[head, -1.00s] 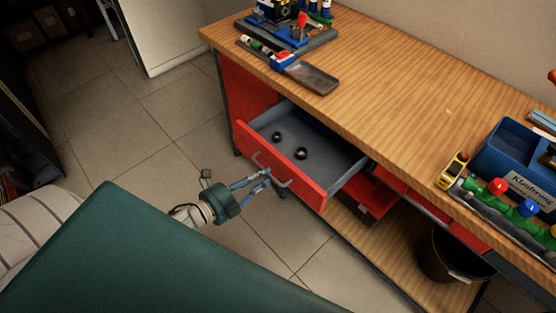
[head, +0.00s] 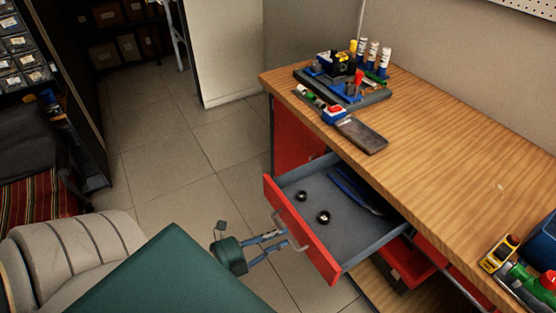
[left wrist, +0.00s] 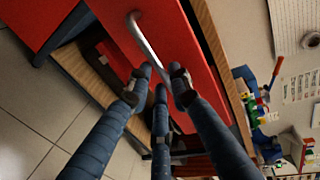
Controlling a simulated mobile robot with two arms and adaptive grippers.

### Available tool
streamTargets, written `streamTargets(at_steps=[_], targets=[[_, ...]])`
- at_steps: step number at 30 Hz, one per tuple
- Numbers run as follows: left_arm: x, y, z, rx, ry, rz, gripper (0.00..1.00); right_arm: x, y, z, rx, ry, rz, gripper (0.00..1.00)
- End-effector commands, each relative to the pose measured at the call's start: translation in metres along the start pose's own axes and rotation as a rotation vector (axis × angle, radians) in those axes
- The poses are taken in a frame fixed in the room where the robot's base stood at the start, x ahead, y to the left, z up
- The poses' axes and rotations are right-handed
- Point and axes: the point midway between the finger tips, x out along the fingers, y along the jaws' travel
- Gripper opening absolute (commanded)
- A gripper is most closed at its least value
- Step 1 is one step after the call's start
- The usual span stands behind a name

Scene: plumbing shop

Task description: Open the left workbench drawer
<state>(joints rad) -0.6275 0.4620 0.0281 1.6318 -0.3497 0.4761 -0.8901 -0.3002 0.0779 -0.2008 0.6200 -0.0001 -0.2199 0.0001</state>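The left workbench drawer (head: 342,222) stands pulled out from under the wooden bench top, its grey inside showing. Its red front (head: 298,230) carries a curved metal handle (head: 290,229); the handle also shows in the left wrist view (left wrist: 143,36). Inside lie two dark round pieces (head: 323,217) and a blue long-handled tool (head: 357,190). My left gripper (head: 283,240) is at the handle, its blue fingers spread apart. In the left wrist view its fingertips (left wrist: 158,88) are near the handle's lower end; I cannot tell whether they touch it. My right gripper is out of view.
Another red drawer (head: 407,262) sits under the bench to the right. Tiled floor (head: 190,150) is clear left of the drawer.

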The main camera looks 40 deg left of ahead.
Motion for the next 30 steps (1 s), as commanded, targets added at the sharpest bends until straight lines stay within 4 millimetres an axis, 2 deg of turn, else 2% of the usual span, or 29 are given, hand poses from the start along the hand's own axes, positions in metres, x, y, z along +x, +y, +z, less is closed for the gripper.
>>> streamTargets(at_steps=[10, 14, 24, 30], targets=[[-0.001, 0.000, 0.000, 0.000, -0.001, 0.000, 0.34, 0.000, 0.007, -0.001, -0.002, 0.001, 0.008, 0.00], [-0.011, 0.001, 0.000, -0.001, 0.000, 0.002, 0.34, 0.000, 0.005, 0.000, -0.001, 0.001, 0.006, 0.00], [-0.080, 0.001, 0.000, -0.001, -0.001, 0.004, 0.34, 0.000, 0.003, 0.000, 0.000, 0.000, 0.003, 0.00], [-0.110, 0.001, 0.000, -0.002, -0.001, 0.002, 0.34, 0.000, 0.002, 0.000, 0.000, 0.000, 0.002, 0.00]])
